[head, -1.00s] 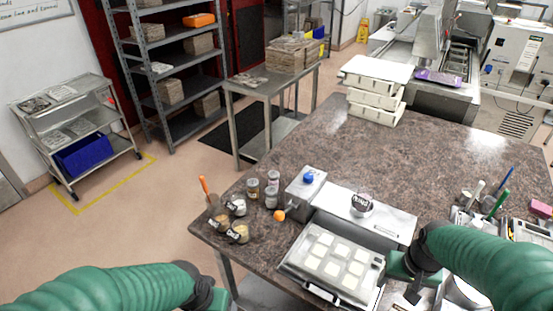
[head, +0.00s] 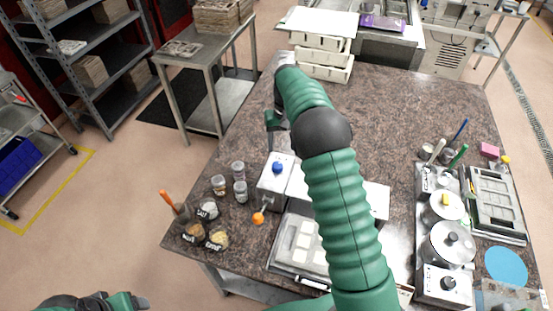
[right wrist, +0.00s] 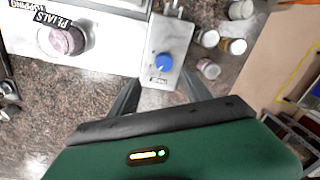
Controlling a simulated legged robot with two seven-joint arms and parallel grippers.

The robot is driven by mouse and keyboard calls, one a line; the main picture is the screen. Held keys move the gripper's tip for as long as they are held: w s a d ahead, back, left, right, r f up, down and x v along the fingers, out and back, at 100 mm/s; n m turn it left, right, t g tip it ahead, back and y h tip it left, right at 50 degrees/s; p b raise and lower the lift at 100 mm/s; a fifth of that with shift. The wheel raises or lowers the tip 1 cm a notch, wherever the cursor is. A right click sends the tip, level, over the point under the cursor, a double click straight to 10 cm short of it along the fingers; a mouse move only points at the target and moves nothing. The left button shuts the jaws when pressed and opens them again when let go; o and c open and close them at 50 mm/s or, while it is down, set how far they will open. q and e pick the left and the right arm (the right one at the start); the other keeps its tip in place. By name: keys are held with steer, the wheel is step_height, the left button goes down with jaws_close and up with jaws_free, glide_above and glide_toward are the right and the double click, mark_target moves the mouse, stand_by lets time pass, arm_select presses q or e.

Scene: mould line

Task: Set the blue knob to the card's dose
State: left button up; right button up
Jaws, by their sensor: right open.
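The blue knob (head: 277,168) sits on top of a grey metal box (head: 270,192) on the stone-topped table. In the right wrist view the knob (right wrist: 164,62) is just beyond and between the two dark fingers of my right gripper (right wrist: 160,92), which is open and empty. My right gripper (head: 271,142) hangs behind the box in the head view, apart from the knob.
Spice jars (head: 239,191) and bowls (head: 217,238) stand left of the box, close to the table edge. An orange ball (head: 258,218) is at the box's front. A mould tray (head: 290,262) lies in front, partly behind my right arm. Pots (head: 450,243) stand at the right.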

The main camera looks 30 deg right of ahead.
mark_target(277, 164)
steer(key=f, duration=0.3)
steer(key=w+a+f+p, duration=0.1)
steer(key=f, duration=0.2)
steer(key=f+p, duration=0.1)
steer(key=f, duration=0.2)
steer(key=shift+w+a+f, duration=0.15)
steer(key=shift+w, duration=0.1)
steer(key=shift+s+f, duration=0.15)
steer(key=shift+f, duration=0.05)
steer(key=shift+s+d, duration=0.15)
steer(key=shift+d, duration=0.1)
steer(key=shift+f, duration=0.1)
steer(key=shift+w+f, duration=0.1)
steer(key=shift+w, duration=0.1)
steer(key=c, duration=0.5)
steer(key=shift+a, duration=0.1)
steer(key=c, duration=0.5)
arm_select(q)
steer(key=shift+w+a+r, duration=0.1)
steer(key=shift+w+r, duration=0.25)
steer(key=shift+r, duration=0.25)
steer(key=shift+w+a+r, duration=0.1)
steer(key=shift+w+r, duration=0.25)
steer(key=shift+r, duration=0.25)
arm_select(e)
jaws_close()
